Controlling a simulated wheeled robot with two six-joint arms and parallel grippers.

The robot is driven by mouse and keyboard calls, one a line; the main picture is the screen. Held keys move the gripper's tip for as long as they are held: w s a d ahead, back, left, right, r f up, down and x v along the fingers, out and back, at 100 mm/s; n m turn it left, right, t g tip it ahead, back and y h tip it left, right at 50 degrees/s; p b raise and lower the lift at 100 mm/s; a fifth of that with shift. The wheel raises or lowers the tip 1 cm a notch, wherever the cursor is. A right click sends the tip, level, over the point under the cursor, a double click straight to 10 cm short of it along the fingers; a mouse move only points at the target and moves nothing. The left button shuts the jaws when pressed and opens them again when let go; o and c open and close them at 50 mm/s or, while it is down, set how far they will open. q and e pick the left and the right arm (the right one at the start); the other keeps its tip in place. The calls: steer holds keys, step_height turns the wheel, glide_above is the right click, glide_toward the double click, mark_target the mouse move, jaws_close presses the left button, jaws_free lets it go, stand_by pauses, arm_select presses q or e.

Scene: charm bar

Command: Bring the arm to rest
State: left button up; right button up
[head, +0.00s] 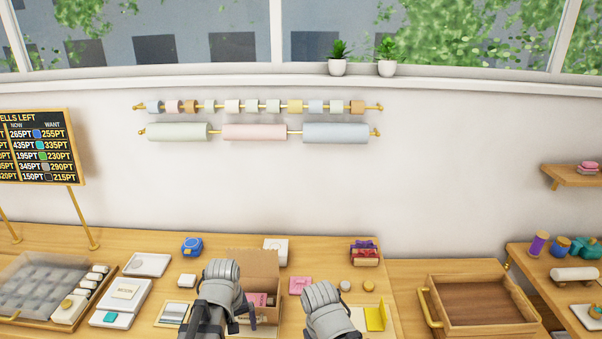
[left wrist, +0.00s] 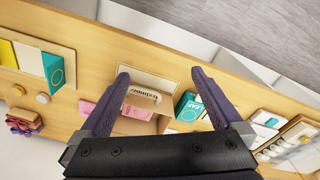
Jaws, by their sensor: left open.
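My left gripper (left wrist: 160,73) is open in the left wrist view, its two purple-grey fingers spread with nothing held between them. Below the fingers is an open cardboard box (left wrist: 143,95) with a printed front, apart from them as far as I can tell. In the head view my left arm's grey wrist covers the left part of this box (head: 262,262), and the left fingertips cannot be made out. My right arm's grey ribbed link shows to the right of the box at the bottom edge; its gripper fingers are not visible.
A pink card (head: 300,285), a yellow piece (head: 375,317) and a gift box (head: 364,252) lie right of the box. White boxes and a padded tray (head: 45,285) lie left. An empty wooden tray (head: 480,300) is farther right. A price board (head: 38,145) stands at the left.

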arm_select(q)
steer(key=s+d+f+m+y+b, duration=0.1)
steer(key=s+d+f+m+b, duration=0.7)
steer(key=d+f+b, duration=0.2)
steer(key=shift+d+f+m+g+b, duration=0.3)
steer(key=shift+d+f+g+b, duration=0.05)
steer(key=shift+d+g+b, duration=0.1)
